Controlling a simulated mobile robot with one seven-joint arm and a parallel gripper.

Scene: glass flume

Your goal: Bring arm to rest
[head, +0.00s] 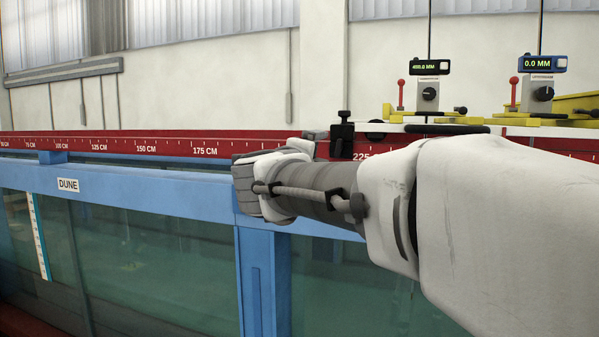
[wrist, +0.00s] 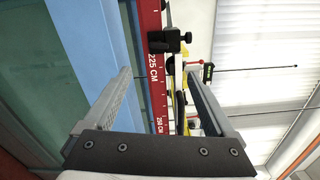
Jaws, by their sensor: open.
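My gripper (wrist: 158,76) is open in the wrist view, its two fingers wide apart with nothing held between them. Beyond the fingers are the red scale rail (wrist: 156,92), at its 225 cm mark, and a black clamp (wrist: 170,42). In the head view my arm reaches in from the right, in front of the flume's upper edge. It hides part of the rail there, and I cannot make out the gripper's fingers in that view.
The flume's blue frame (head: 140,196) and water-filled glass (head: 150,265) fill the lower left. A DUNE label (head: 68,185) is on the frame. Two gauges stand at right, one display (head: 430,67) apparently reading 450.0 MM, the other (head: 541,64) 0.0 MM. Yellow carriages (head: 576,104) sit below them.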

